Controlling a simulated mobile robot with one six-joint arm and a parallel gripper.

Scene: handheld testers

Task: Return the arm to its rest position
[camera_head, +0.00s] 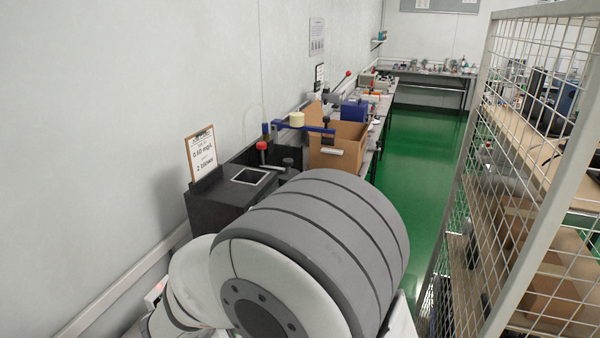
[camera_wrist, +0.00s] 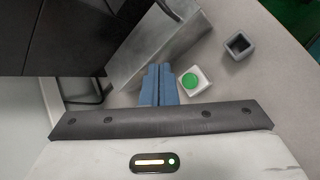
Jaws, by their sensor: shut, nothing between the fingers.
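My gripper (camera_wrist: 159,72) shows in the wrist view, its two blue fingers pressed together with nothing between them. The fingers are next to a white block with a green round button (camera_wrist: 191,81), just to their right in the picture; I cannot tell whether they touch it. In the head view my own arm fills the lower middle with a large grey and white joint. My gripper is hidden in that view.
A grey metal piece (camera_wrist: 158,45) lies close beyond the fingers, with a small dark square cup (camera_wrist: 238,46) to the right. In the head view, a black box (camera_head: 240,185), a clipboard (camera_head: 202,158) and a cardboard box (camera_head: 345,140) stand left; a wire-mesh cage (camera_head: 505,190) stands right. Green floor (camera_head: 415,150) is clear.

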